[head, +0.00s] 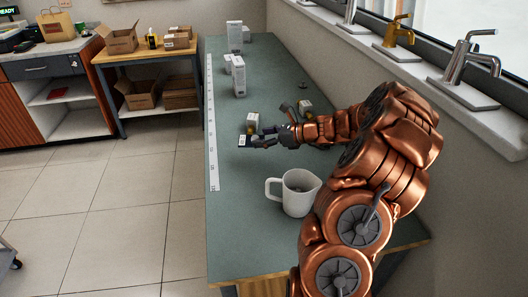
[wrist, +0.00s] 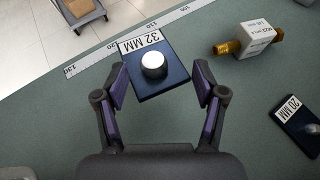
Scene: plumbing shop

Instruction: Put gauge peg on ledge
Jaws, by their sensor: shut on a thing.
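The gauge peg is a dark blue block with a white "32 MM" label and a round, pale-topped peg standing on it. In the wrist view the gauge peg (wrist: 172,84) is between my two purple-padded fingers. My gripper (wrist: 160,78) is shut on its sides. In the head view my gripper (head: 257,140) reaches left over the green bench, with the gauge peg (head: 242,141) at its tips. I cannot tell whether the block touches the bench. The ledge (head: 420,72) is the pale sill under the window at right, bearing several taps.
A brass fitting with a white tag (wrist: 262,42) and a "20 MM" gauge (wrist: 298,126) lie close by. A white jug (head: 298,193) stands nearer on the bench (head: 238,235). White boxes (head: 238,76) stand farther back. A ruler strip (head: 212,150) runs along the left edge.

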